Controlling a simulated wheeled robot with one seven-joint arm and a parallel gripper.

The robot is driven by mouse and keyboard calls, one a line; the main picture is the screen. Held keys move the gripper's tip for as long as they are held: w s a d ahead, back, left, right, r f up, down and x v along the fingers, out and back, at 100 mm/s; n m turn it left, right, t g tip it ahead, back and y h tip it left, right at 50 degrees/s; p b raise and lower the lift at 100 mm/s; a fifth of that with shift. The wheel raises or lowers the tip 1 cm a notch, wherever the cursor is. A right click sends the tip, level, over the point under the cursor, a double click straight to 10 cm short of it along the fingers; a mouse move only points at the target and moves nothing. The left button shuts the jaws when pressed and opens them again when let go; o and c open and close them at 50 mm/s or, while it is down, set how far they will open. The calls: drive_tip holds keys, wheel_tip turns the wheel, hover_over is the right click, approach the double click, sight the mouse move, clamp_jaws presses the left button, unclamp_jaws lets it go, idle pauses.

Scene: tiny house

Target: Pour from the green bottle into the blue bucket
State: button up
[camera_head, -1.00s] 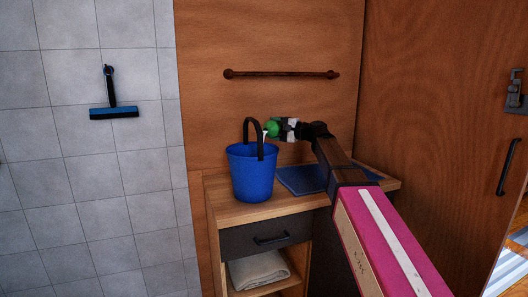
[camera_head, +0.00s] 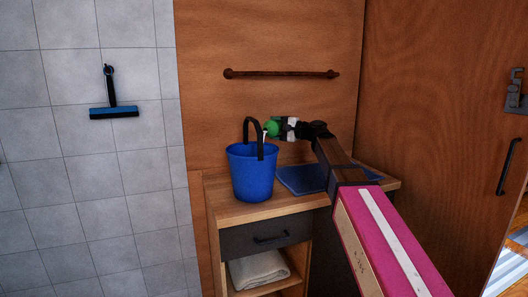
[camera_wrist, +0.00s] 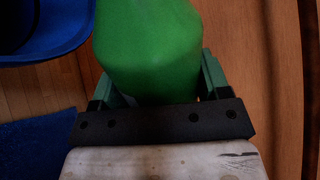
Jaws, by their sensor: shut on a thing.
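The blue bucket (camera_head: 252,176) stands upright on the wooden cabinet top, its dark handle raised. My gripper (camera_head: 279,128) is shut on the green bottle (camera_head: 271,128) and holds it above the bucket's right rim. A small pale streak shows below the bottle's left end, over the bucket opening. In the wrist view the green bottle (camera_wrist: 150,45) fills the space between the fingers of my gripper (camera_wrist: 155,85). The bucket's rim (camera_wrist: 45,50) shows at the upper left there, beside the bottle. The bucket's inside is mostly hidden.
The wooden cabinet (camera_head: 235,212) has a dark drawer and a shelf with a folded towel (camera_head: 258,269). A blue mat (camera_head: 302,179) lies right of the bucket. A dark rail (camera_head: 282,74) is on the wall behind. A squeegee (camera_head: 114,112) hangs on the tiles.

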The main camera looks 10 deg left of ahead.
drive_tip(key=shift+f, duration=0.2)
drive_tip(key=shift+w+f+m, duration=0.25)
drive_tip(key=shift+f+m, duration=0.25)
drive_tip(key=shift+m, duration=0.1)
drive_tip(key=shift+w+f+m, duration=0.25)
drive_tip(key=shift+f+m, duration=0.2)
drive_tip(key=shift+m, duration=0.15)
drive_tip(key=shift+s+m, duration=0.1)
drive_tip(key=shift+m, duration=0.4)
drive_tip(key=shift+s+r+m, duration=0.1)
drive_tip(key=shift+s+m, duration=0.05)
drive_tip(key=shift+m, duration=0.45)
